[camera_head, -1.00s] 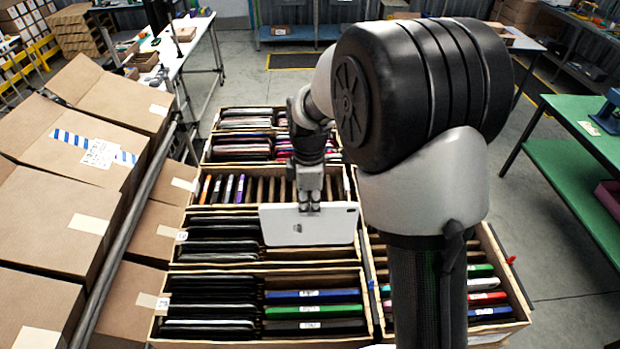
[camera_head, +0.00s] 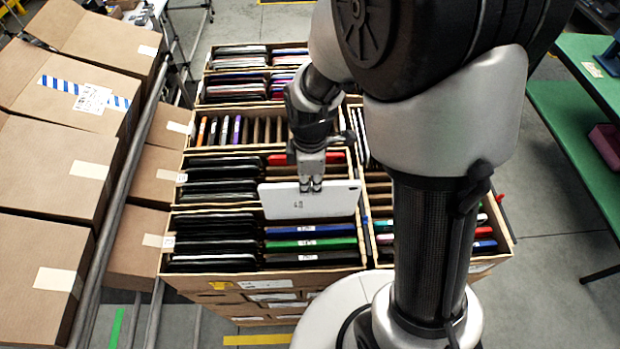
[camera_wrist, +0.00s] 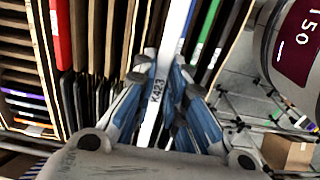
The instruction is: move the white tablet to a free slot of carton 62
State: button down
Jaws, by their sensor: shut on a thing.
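The white tablet (camera_head: 335,202) hangs on edge below my gripper (camera_head: 311,187), which is shut on its upper edge. In the head view it is slightly tilted and lies in front of the right-hand columns of the near left cartons. The wrist view shows the tablet (camera_wrist: 178,45) edge-on between the fingers (camera_wrist: 163,78), with a "K423" label. The front left carton (camera_head: 215,278) holds black items on the left and blue, green and black ones on the right. I cannot read which carton is 62. The tablet hides part of the slots behind it.
Behind is a carton with a red item (camera_head: 335,158) and empty-looking slots. Large closed boxes (camera_head: 45,193) stand left behind a rail. A green table (camera_head: 575,125) is at right.

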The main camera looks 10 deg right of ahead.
aim_at(310, 192)
jog(key=shift+f+b, duration=6.3)
jog(key=shift+f, duration=1.55)
jog(key=shift+f+b, duration=0.3)
jog(key=c, duration=1.5)
grip_release()
jog(key=shift+c, duration=0.2)
notch_tip(310, 192, up, 12)
jog(key=shift+r, duration=0.1)
